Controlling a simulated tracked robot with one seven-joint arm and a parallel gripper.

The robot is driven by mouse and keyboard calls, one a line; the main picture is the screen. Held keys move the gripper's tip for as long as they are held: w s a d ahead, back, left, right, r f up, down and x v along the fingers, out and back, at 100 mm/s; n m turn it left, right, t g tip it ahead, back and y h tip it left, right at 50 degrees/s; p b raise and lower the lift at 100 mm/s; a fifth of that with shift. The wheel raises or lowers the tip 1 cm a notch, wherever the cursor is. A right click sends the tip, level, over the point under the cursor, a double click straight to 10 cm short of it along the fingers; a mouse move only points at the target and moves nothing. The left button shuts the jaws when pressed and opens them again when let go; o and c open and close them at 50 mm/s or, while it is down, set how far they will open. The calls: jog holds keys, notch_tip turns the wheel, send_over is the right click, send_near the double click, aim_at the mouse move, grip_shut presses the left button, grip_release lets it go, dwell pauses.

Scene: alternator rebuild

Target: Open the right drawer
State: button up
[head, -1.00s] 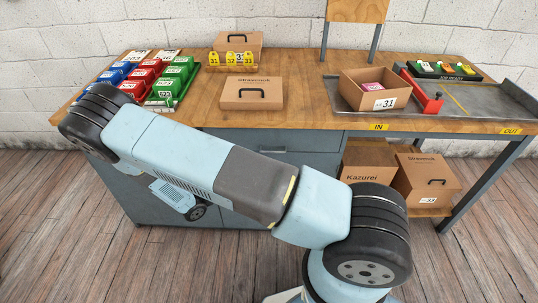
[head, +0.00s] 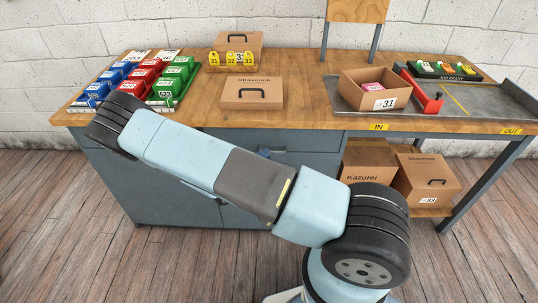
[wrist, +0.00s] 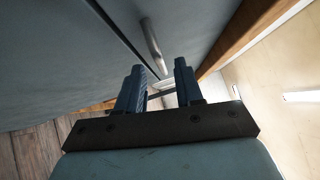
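The right drawer (head: 312,161) is in the grey-blue cabinet under the bench top and looks shut. Its dark handle (head: 270,153) shows just above my arm. My arm covers the left part of the cabinet front and hides my gripper in the head view. In the wrist view my gripper (wrist: 160,72) is open and empty, its two dark fingers apart. A metal bar handle (wrist: 152,45) on a grey-blue front lies just beyond the fingertips. Another pale metal piece shows between the fingers. I cannot tell which drawer either belongs to.
The wooden bench top edge (wrist: 240,38) runs close along the right of the gripper. On the bench are colored bins (head: 145,78), a closed cardboard box (head: 252,92) and an open box (head: 375,88). More boxes (head: 427,178) stand on the lower shelf. The floor in front is clear.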

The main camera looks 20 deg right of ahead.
jog(key=shift+x, duration=1.15)
jog(key=shift+c, duration=0.2)
grip_shut()
